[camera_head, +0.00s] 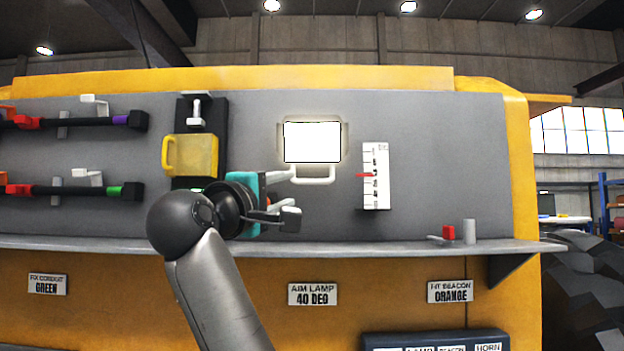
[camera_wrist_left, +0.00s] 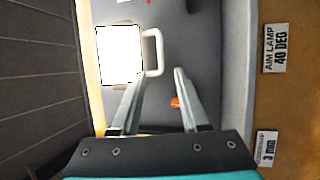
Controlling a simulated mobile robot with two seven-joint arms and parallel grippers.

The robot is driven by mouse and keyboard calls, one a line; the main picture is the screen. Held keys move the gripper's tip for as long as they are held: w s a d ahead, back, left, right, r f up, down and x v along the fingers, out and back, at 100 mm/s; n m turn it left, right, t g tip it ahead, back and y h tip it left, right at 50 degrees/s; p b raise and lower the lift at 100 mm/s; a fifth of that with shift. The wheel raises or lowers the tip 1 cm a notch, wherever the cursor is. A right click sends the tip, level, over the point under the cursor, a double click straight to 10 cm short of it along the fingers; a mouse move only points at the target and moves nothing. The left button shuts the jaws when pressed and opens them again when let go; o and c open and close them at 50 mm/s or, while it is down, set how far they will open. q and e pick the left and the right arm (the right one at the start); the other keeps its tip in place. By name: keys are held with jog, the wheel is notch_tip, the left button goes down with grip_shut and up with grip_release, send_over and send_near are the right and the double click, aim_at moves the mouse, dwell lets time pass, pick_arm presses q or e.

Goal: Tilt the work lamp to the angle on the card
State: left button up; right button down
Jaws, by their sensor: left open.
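The work lamp (camera_head: 312,142) is on the grey panel, its face glowing white, with a pale handle (camera_head: 314,176) along its lower edge. In the left wrist view the lamp (camera_wrist_left: 119,55) and its handle (camera_wrist_left: 153,52) show just beyond my fingertips. My left gripper (camera_head: 293,192) is open, below and left of the handle. Its upper finger looks close to the handle's left end; I cannot tell whether they touch. A white scale (camera_head: 376,180) with a red pointer (camera_head: 364,175) is to the right of the lamp. The card (camera_head: 312,294) reads "AIM LAMP 40 DEG".
A grey ledge (camera_head: 400,245) runs below the panel, bearing a red piece (camera_head: 448,232) and a grey cylinder (camera_head: 469,231). A yellow box (camera_head: 195,155) with a handle is left of the lamp. Dark bars (camera_head: 80,190) are mounted further left. The panel right of the scale is clear.

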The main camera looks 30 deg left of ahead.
aim_at(311, 182)
pick_arm(q)
jog(key=p+x, duration=0.3)
jog(key=x, duration=0.9)
jog(key=shift+w+p, duration=0.15)
jog(key=shift+p, duration=0.15)
grip_shut()
dwell(0.9)
